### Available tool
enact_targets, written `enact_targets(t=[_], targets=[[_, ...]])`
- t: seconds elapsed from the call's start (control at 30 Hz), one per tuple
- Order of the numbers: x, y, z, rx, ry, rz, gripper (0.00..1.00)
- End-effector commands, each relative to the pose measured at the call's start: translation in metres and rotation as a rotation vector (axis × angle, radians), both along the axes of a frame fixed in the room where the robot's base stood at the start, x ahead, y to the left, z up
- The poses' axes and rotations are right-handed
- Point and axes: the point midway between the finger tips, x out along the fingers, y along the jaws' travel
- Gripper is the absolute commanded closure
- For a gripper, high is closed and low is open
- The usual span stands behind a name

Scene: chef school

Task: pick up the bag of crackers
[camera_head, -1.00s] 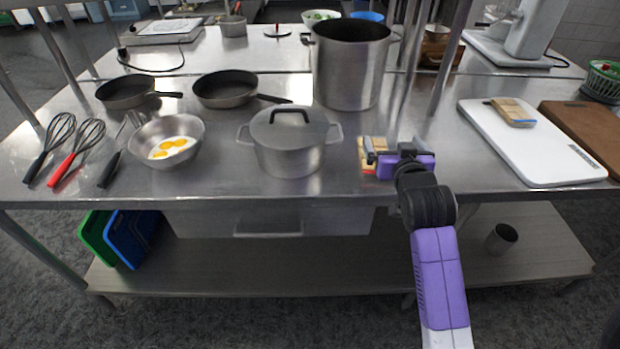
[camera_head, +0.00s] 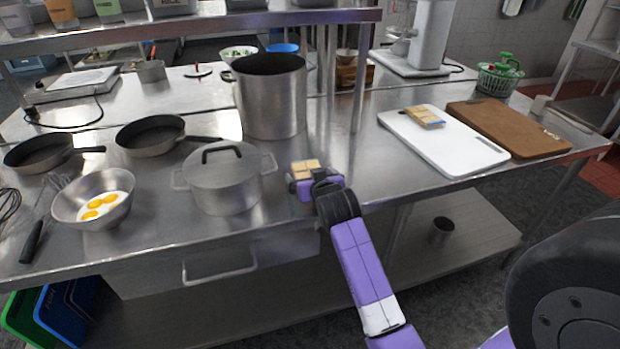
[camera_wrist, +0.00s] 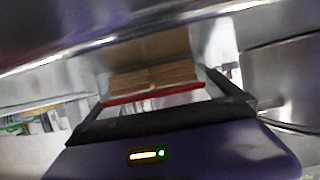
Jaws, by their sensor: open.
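A tan packet with a red edge, looking like crackers (camera_head: 306,167), lies on the steel table right of the lidded pot. It also shows, blurred, in the wrist view (camera_wrist: 152,75), ahead of and between the jaws. My gripper (camera_head: 311,178) is open at the near side of this packet; the fingers also show in the wrist view (camera_wrist: 165,100). Contact cannot be told. A second, similar tan packet (camera_head: 425,116) with a blue and orange end lies on the white cutting board (camera_head: 458,150). Which packet is the bag of crackers is unclear.
The lidded pot (camera_head: 223,180) stands close left of my gripper, and a tall stockpot (camera_head: 270,98) stands behind. A bowl with eggs (camera_head: 68,208) and pans (camera_head: 150,136) are further left. A brown board (camera_head: 505,127) is at right. Bare table lies between gripper and white board.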

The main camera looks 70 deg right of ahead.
Motion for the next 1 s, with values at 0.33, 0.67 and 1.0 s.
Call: enact_targets(t=[0.33,0.67,1.0], targets=[[0.001,-0.002,-0.002,0.001,0.001,0.000,0.16],[0.001,-0.002,-0.001,0.000,0.000,0.000,0.66],[0.002,-0.002,0.008,-0.001,-0.002,0.000,0.66]])
